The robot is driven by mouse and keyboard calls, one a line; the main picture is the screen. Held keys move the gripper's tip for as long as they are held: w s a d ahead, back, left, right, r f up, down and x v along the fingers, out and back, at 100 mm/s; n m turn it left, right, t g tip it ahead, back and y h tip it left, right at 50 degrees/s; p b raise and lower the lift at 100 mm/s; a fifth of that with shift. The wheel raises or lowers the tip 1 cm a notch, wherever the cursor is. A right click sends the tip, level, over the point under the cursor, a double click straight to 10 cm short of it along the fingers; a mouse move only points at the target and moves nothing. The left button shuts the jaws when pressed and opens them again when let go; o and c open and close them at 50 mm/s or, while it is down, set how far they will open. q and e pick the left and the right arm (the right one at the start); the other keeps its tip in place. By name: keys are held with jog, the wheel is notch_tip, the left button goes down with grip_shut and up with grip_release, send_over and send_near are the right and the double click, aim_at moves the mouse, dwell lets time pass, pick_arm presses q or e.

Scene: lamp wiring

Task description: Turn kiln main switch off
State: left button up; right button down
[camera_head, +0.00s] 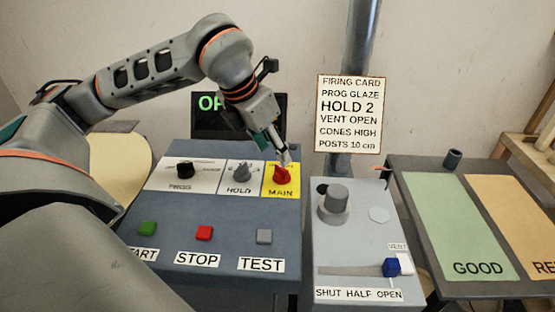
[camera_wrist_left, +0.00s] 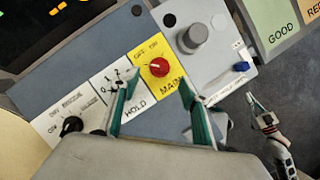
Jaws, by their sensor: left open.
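The red main switch knob (camera_head: 282,176) sits on the yellow MAIN plate (camera_head: 270,190) at the right of the kiln panel. In the left wrist view the knob (camera_wrist_left: 159,67) shows just beyond and between my left fingers, with two small labels above it. I cannot tell which label it points to. My left gripper (camera_head: 284,158) is above the knob, pointing down at it. In the left wrist view my left gripper (camera_wrist_left: 158,93) is open, with a finger to each side and nothing between. My right gripper (camera_wrist_left: 258,112) shows partly at the lower right of that view.
The HOLD knob (camera_head: 243,172) and a black knob (camera_head: 185,169) are left of the switch. START, STOP (camera_head: 204,233) and TEST buttons lie in front. The vent box (camera_head: 350,255) with a grey knob (camera_head: 334,201) and blue slider (camera_head: 391,267) stands to the right.

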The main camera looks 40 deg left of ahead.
pick_arm(q)
jog(key=v, duration=0.5)
jog(key=shift+r, duration=0.15)
jog(key=shift+s, duration=0.1)
dwell(0.3)
